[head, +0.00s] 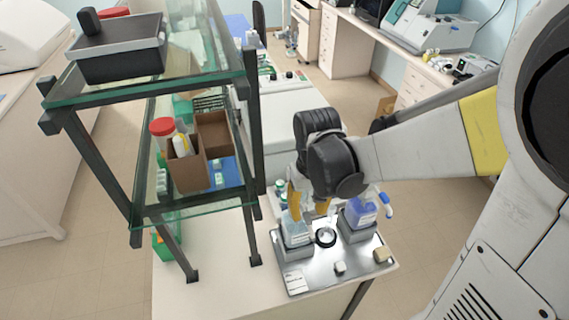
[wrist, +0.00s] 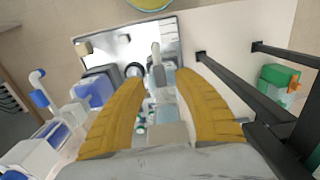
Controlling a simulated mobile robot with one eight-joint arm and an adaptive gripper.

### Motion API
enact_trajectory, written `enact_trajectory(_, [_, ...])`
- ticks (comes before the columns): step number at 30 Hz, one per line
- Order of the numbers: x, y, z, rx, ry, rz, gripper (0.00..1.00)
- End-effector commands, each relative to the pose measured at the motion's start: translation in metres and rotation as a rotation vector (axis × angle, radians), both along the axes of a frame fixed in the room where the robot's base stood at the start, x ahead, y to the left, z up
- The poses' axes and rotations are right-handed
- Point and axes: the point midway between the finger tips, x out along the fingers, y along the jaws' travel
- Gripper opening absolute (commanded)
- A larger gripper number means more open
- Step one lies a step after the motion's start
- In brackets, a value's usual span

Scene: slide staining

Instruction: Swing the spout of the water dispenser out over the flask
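My gripper (head: 307,207) is low over the metal tray (head: 345,271), at its left stand. A bottle with pale blue liquid (head: 296,230) stands on the left stand, just under the fingers. In the wrist view a pale upright spout-like part (wrist: 157,62) shows between the fingertips; contact cannot be told. A blue-labelled bottle (head: 361,212) stands on the right stand. A small round black-rimmed vessel (head: 326,237), perhaps the flask, sits between the stands. My gripper hides the bottle tops in the head view.
A glass-shelved black rack (head: 190,148) stands close left of my gripper, with a cardboard box (head: 188,170) on its lower shelf. A white tube with a blue tip (head: 387,205) shows beside the right bottle. The bench front (head: 220,295) is clear.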

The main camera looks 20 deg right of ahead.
Motion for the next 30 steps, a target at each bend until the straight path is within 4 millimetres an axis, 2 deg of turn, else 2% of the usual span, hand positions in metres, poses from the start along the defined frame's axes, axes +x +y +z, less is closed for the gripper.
enact_trajectory(3, [0.000,0.000,-0.020,0.000,0.000,0.000,0.38])
enact_trajectory(6, [0.000,0.000,-0.029,0.000,-0.001,0.000,0.38])
enact_trajectory(17, [0.000,0.000,-0.033,0.000,-0.001,0.000,0.38])
enact_trajectory(21, [0.000,0.000,-0.033,0.000,-0.001,0.000,0.00])
enact_trajectory(30, [0.000,0.000,-0.033,0.000,-0.001,0.001,0.00])
